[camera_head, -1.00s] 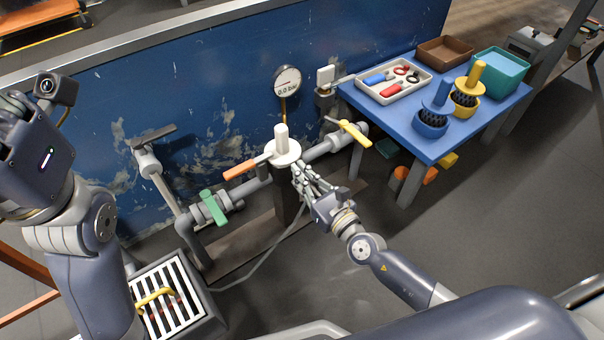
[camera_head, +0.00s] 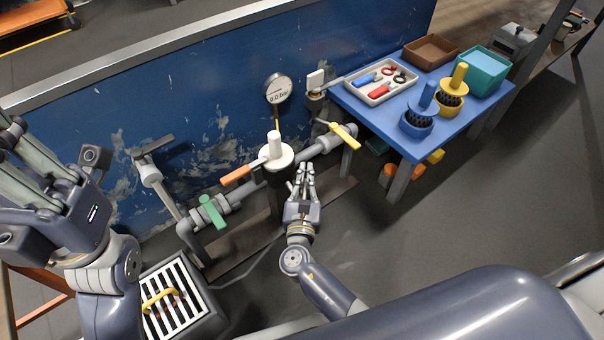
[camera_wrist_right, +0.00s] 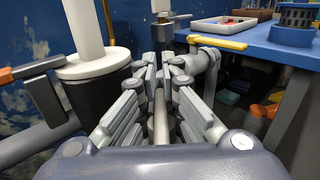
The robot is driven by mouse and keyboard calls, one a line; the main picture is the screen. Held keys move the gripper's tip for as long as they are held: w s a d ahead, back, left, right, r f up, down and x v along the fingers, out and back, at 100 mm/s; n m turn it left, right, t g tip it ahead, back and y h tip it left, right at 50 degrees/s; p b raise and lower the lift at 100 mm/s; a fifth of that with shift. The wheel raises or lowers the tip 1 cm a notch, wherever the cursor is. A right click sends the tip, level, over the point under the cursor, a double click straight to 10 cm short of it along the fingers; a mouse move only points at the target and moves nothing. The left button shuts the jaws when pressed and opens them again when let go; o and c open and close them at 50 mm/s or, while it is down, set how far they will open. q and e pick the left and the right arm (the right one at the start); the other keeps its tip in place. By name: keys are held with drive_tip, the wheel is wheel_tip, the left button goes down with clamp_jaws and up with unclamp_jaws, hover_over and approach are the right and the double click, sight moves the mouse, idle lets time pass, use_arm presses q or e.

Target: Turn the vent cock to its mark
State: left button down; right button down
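Several levered cocks sit on the grey pipework by the blue wall; no label shows which is the vent cock. They have an orange lever (camera_head: 237,176), a green lever (camera_head: 211,211), a yellow lever (camera_head: 344,136) and a dark grey lever (camera_head: 153,145). My right gripper (camera_head: 303,168) points at the pipework, just right of and below the white-flanged post (camera_head: 276,155). In the right wrist view its fingers (camera_wrist_right: 165,65) are a narrow gap apart, with no lever held. My left gripper (camera_head: 25,165) is raised at the left edge, its tips cut off.
A pressure gauge (camera_head: 278,88) reading 0.0 bar stands behind the post. A blue table (camera_head: 370,119) at right holds a tray (camera_head: 411,89), brushes and bins. A slatted grate box (camera_head: 205,304) stands at lower left. The floor right of my right arm is clear.

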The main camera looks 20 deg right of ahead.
sight(305, 192)
drive_tip(key=shift+s+d+m+g+h, duration=0.1)
drive_tip(key=shift+d+m+g+h, duration=0.1)
drive_tip(key=shift+m+g+h, duration=0.3)
drive_tip(key=shift+s+d+m+g+h, duration=0.1)
drive_tip(key=shift+d+m+g+h, duration=0.1)
drive_tip(key=shift+m+h, duration=0.5)
drive_tip(key=shift+h, duration=0.3)
drive_tip(key=c, duration=1.7)
unclamp_jaws()
drive_tip(key=v, duration=0.7)
drive_tip(key=shift+s+a, duration=0.15)
drive_tip(key=shift+s, duration=0.05)
drive_tip(key=shift+o, duration=0.5)
